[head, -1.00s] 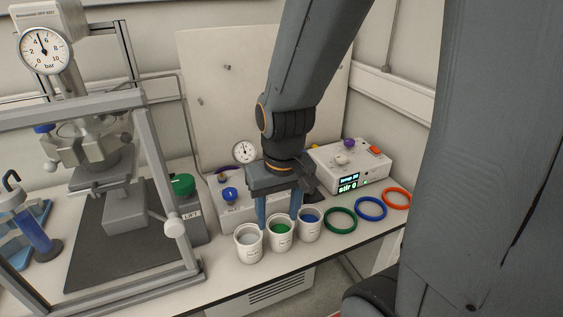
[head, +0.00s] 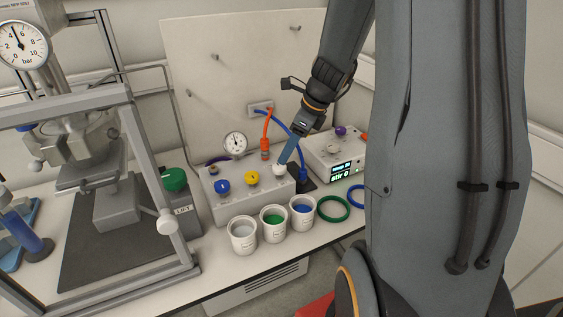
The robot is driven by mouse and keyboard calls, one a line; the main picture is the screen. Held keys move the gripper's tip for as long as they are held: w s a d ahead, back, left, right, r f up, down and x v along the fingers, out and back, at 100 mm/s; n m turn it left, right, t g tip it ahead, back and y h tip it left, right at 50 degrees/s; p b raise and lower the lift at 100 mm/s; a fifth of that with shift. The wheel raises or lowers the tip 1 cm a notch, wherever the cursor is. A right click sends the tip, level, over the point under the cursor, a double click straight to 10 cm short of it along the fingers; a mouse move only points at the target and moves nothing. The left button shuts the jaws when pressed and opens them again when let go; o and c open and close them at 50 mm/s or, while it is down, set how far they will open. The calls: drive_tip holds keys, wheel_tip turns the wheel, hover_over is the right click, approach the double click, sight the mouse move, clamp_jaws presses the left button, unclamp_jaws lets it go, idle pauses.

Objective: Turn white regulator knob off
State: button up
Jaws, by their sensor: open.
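The white knob (head: 279,170) sits at the right end of the top of the pale regulator box (head: 235,207), beside a yellow knob (head: 252,178) and a blue knob (head: 223,187). My gripper (head: 286,158) reaches down from the upper right, with its blue fingers at the white knob. The fingers are seen nearly edge-on and overlap, so the gap between them is hidden. The gripper is open. I cannot tell whether the fingers straddle or touch the knob.
White cups with grey (head: 243,235), green (head: 273,222) and blue (head: 302,211) contents stand in front of the box. Orange (head: 266,127) and blue (head: 285,121) hoses hang behind. The stirrer unit (head: 336,160) is at right, the reactor frame (head: 150,165) at left.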

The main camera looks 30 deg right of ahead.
sight(280, 166)
drive_tip(key=x, duration=0.6)
drive_tip(key=shift+a+f, duration=0.1)
drive_tip(key=c, duration=1.1)
drive_tip(key=shift+o, duration=0.2)
